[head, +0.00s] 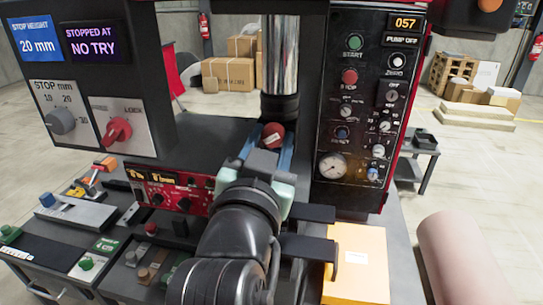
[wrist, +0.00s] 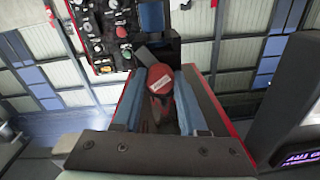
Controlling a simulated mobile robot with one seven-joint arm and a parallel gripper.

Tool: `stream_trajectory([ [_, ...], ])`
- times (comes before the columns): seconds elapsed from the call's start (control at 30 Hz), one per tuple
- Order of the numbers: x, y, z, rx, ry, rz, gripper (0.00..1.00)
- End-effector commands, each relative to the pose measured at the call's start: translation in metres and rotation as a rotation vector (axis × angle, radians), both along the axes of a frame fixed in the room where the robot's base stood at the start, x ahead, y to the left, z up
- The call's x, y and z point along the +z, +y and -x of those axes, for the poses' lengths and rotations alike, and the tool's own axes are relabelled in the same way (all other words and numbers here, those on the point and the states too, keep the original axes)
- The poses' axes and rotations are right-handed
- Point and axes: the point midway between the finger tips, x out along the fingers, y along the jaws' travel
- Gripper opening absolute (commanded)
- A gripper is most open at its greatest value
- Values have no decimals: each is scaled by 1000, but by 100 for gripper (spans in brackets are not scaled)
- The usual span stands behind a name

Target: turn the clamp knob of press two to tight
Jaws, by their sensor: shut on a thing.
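A red knob with a small pale label (head: 272,134) is below the shiny press column. My gripper (head: 270,145) reaches it from the front, with one blue finger on each side. In the wrist view the red knob (wrist: 159,76) sits between the two blue fingers of my gripper (wrist: 161,92), which is shut on it. The knob's label is too small to read, and its lower part is dark and shadowed. I cannot tell from any marking how far the knob is turned.
A black control panel (head: 364,100) with buttons and a gauge stands right of the column. A panel with a grey stop dial (head: 61,121) and a red lock knob (head: 117,131) is at left. A red box (head: 172,190) and a yellow box (head: 358,262) are close to my arm.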

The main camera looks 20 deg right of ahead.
Motion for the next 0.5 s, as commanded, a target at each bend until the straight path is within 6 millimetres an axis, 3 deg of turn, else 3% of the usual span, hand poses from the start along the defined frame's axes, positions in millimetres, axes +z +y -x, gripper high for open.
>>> stream_trajectory([
  [0.5, -2, 1, -1, 3, -245, -359, 0],
])
